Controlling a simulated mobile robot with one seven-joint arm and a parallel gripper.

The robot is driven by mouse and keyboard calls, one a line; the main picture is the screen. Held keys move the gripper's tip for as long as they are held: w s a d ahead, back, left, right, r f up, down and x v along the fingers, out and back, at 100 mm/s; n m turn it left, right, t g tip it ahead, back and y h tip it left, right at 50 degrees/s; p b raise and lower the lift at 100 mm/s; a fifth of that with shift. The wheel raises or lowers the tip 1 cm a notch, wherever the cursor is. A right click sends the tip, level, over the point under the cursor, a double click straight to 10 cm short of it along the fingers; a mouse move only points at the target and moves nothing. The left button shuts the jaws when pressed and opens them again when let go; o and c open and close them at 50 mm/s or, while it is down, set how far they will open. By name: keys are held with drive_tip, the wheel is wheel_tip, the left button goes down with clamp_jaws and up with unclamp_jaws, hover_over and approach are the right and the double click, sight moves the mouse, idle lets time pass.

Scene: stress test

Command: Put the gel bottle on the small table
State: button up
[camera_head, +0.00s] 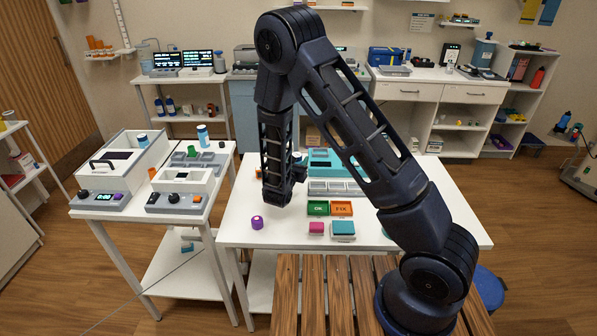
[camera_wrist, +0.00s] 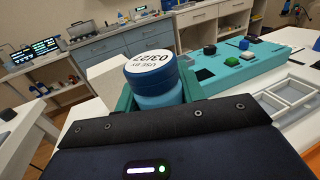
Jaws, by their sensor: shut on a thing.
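My gripper (camera_wrist: 165,92) is shut on a blue bottle (camera_wrist: 158,80) in the wrist view. The bottle has a white top label reading "USE BY 03/27" and stands between the teal fingers. I cannot tell from the label whether it is the gel bottle; its lower part is hidden by my gripper. In the head view my arm hangs over the white middle table (camera_head: 455,218), and its links hide most of the gripper. A smaller white table (camera_head: 222,164) stands to the left.
Devices (camera_head: 180,197) crowd the left table. A slatted wooden surface (camera_head: 340,290) is in front.

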wheel_tip(320, 180, up, 12)
drive_tip(key=shift+r, duration=0.1)
drive_tip(key=w+d+f, duration=0.2)
drive_tip(key=w+d, duration=0.4)
drive_tip(key=d, duration=0.4)
drive_tip(key=w+d+f, duration=0.2)
drive_tip(key=w+d, duration=0.4)
drive_tip(key=d, duration=0.4)
drive_tip(key=w+d+f, duration=0.3)
drive_tip(key=w+d, duration=0.3)
drive_tip(key=d, duration=0.5)
drive_tip(key=shift+w, duration=0.3)
drive_tip(key=shift+a, duration=0.15)
